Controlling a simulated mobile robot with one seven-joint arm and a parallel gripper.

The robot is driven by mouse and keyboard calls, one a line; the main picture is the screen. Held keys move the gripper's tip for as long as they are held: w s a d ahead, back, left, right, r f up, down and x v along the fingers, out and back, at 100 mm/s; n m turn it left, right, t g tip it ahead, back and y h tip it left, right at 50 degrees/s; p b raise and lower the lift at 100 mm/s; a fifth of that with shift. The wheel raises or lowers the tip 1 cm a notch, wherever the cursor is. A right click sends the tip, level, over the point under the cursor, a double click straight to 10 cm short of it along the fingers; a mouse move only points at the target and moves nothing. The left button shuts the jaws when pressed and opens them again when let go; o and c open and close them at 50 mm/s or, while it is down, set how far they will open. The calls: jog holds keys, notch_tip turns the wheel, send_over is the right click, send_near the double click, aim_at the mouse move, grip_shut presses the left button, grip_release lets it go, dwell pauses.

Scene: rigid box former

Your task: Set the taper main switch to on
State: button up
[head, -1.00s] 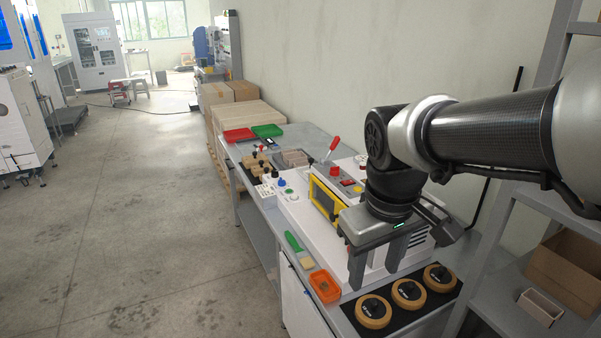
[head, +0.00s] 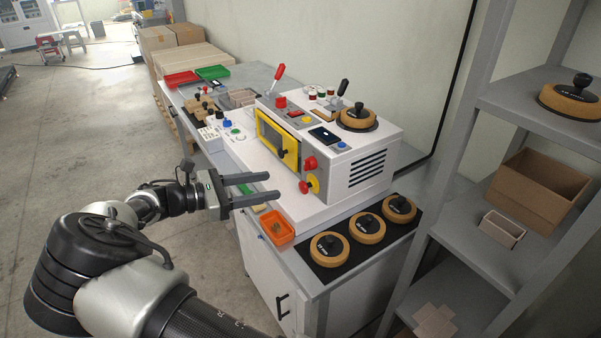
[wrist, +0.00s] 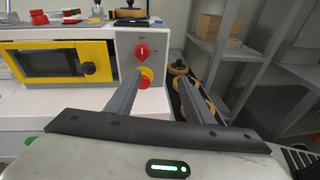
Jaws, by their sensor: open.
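The taper is a white machine (head: 335,170) on the bench, with a yellow-framed window. Its front panel carries a red rotary knob (head: 310,163), which also shows in the wrist view (wrist: 142,52) with a white mark on it and small labels around it that I cannot read. Below it is a red knob on a yellow base (head: 308,186), partly behind a finger in the wrist view (wrist: 146,76). I cannot tell from the labels which one is the main switch. My gripper (head: 273,187) is open and empty, in front of the panel and apart from both knobs.
An orange tray (head: 279,229) and several tape rolls on a black mat (head: 372,238) lie on the bench in front of the machine. A grey shelf (head: 462,215) with boxes stands at the right. The floor (head: 75,135) at the left is clear.

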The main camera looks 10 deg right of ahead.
aim_at(309, 164)
jog(key=a+f+n+t+h, duration=0.1)
jog(key=a+n+t, duration=0.1)
jog(key=a, duration=0.3)
jog(key=shift+t, duration=0.3)
jog(key=x, duration=1.8)
jog(key=shift+w+b, duration=0.25)
jog(key=shift+b, duration=0.1)
jog(key=c, duration=1)
jog(key=shift+c, duration=0.2)
